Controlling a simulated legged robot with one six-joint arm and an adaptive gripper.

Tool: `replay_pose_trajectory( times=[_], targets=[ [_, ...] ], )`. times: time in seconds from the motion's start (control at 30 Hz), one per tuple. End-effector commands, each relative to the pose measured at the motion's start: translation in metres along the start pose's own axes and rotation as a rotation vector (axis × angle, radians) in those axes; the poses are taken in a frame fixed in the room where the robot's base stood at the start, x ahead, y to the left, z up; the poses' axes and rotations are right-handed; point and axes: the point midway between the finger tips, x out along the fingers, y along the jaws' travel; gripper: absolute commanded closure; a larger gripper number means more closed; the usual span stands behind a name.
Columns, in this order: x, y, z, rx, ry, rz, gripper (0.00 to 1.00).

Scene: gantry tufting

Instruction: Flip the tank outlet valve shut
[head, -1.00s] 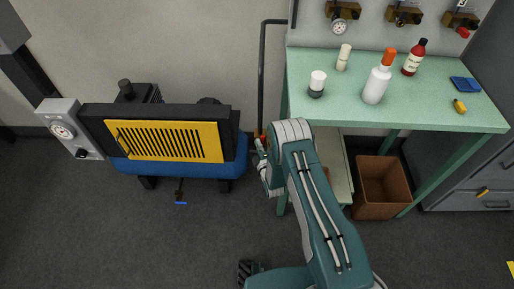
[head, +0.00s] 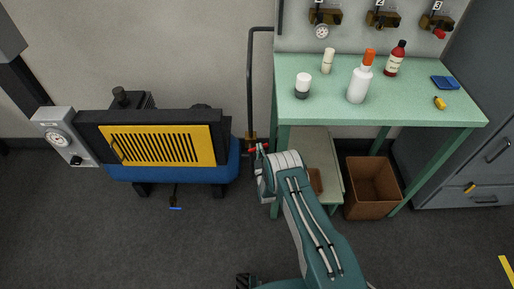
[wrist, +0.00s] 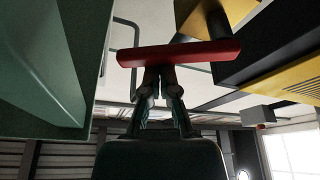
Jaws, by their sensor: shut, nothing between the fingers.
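The outlet valve's red lever (head: 259,148) shows beside the right end of the blue tank (head: 213,172), at the foot of a dark pipe, by a brass-coloured fitting (head: 250,138). In the wrist view the red lever (wrist: 190,52) lies crosswise just beyond my fingertips. My gripper (wrist: 158,74) is shut and empty, its tips at the lever's lower edge; I cannot tell whether they touch. In the head view my gripper (head: 262,160) is close to the lever, partly hidden by my wrist. The valve body is mostly hidden.
A green bench (head: 400,103) with bottles stands to the right, its left leg close to my wrist. A brown bin (head: 372,187) and a low shelf (head: 318,150) are beneath it. A blue-handled lever (head: 176,208) hangs under the tank. The floor in front is clear.

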Motion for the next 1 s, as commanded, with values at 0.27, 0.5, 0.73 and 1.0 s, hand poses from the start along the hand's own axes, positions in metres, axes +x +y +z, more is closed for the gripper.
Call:
replay_pose_trajectory(
  times=[0.27, 0.5, 0.73, 1.0],
  targets=[
    [-0.005, 0.002, 0.013, 0.228, 0.001, 0.079, 1.00],
    [-0.007, 0.003, 0.020, 0.346, 0.000, 0.120, 1.00],
    [-0.009, 0.003, 0.025, 0.343, -0.001, 0.119, 1.00],
    [-0.009, 0.002, 0.026, 0.342, -0.001, 0.119, 1.00]
  ],
)
